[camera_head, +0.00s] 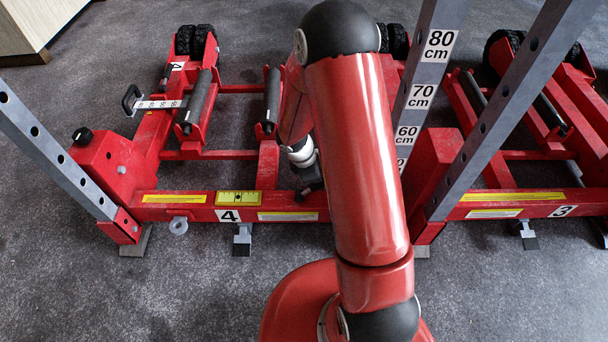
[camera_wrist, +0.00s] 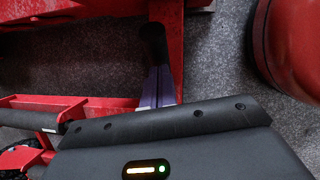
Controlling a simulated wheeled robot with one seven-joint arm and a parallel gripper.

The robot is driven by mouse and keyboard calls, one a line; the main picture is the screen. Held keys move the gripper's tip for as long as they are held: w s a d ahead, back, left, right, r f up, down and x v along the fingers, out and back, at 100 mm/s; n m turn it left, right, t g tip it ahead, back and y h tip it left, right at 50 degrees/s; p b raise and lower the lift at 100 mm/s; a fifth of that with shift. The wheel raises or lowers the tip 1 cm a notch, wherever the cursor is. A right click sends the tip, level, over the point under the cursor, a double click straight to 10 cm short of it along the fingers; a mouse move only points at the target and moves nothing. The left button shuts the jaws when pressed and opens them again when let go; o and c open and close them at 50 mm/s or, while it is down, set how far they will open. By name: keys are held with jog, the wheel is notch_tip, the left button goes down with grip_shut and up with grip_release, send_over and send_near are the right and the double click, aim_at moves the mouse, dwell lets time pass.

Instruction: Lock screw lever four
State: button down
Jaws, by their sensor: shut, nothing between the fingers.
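The red trolley jack (camera_head: 237,207) bearing the number 4 fills the left and middle of the head view. A black knob (camera_head: 82,136) sits on its red corner block. A black handle (camera_head: 131,100) ends a ruled bar farther back. I cannot tell for sure which part is screw lever four. My gripper (camera_head: 304,194) points down by the jack's front beam, right of the number plate, partly hidden by my arm. In the wrist view my gripper (camera_wrist: 155,80) is shut, its fingers together over red frame and grey floor. No lever is seen between them.
A perforated grey upright (camera_head: 50,150) stands at the left. Two more, one with height labels (camera_head: 422,90), rise right of my arm. Jack number 3 (camera_head: 540,205) lies farther right. A cabinet (camera_head: 35,25) stands at the back left. The front-left floor (camera_head: 70,290) is clear.

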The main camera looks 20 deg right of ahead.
jog(key=d+f, duration=0.1)
jog(key=s+d+b, duration=0.1)
jog(key=shift+d+f+b, duration=0.3)
jog(key=shift+d+f, duration=0.05)
jog(key=shift+s+d+f+b, duration=0.2)
jog(key=shift+d+f+b, duration=0.35)
jog(key=shift+d+f, duration=0.1)
jog(key=shift+s+d+f+b, duration=0.15)
jog(key=shift+d+f+b, duration=0.35)
jog(key=shift+d, duration=0.1)
jog(key=p+v, duration=0.2)
jog(key=v, duration=0.5)
jog(key=shift+r, duration=0.4)
jog(key=shift+a, duration=0.1)
